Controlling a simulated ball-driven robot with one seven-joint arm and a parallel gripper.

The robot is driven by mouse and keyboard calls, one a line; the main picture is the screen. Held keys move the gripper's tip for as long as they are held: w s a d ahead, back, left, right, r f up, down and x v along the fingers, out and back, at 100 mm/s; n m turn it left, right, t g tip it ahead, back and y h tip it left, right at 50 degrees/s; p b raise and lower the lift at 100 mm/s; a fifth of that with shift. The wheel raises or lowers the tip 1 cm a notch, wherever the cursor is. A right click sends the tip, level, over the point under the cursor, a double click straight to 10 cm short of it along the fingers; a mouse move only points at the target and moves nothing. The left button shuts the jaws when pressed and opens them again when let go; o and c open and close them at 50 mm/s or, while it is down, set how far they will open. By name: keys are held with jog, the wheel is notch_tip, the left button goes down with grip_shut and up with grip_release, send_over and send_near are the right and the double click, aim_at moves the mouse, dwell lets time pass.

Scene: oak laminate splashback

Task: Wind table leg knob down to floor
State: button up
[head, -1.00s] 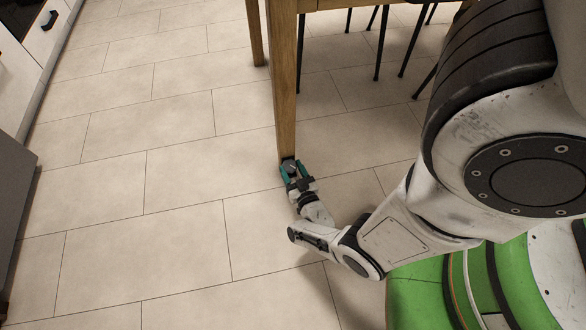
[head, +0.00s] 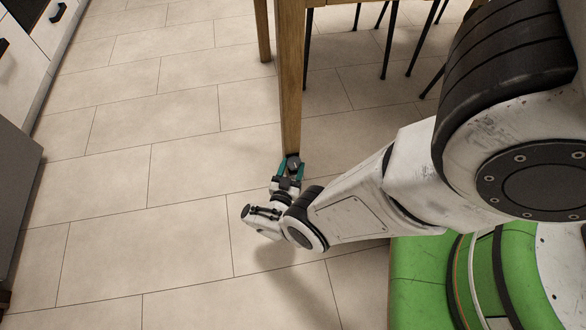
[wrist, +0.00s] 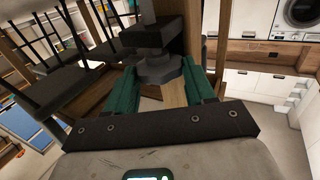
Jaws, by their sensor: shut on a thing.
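The wooden table leg (head: 289,85) stands upright in the middle of the head view. A small dark knob (head: 293,162) is at its foot, close to the floor; how much gap lies under it cannot be told. The knob's underside and thread are hidden.
Tiled floor (head: 150,235) is clear to the left of the leg. Another table leg (head: 263,30) and thin black chair legs (head: 390,40) stand behind. White drawers (head: 25,50) and a grey cabinet side (head: 18,175) line the left edge.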

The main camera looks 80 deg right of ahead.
jog(key=shift+r+g, duration=0.15)
jog(key=shift+g, duration=0.15)
jog(key=o, duration=1)
jog(key=shift+o, duration=0.2)
jog(key=w+a, duration=0.1)
jog(key=a, duration=0.9)
jog(key=shift+w+a, duration=0.2)
jog(key=shift+a, duration=0.15)
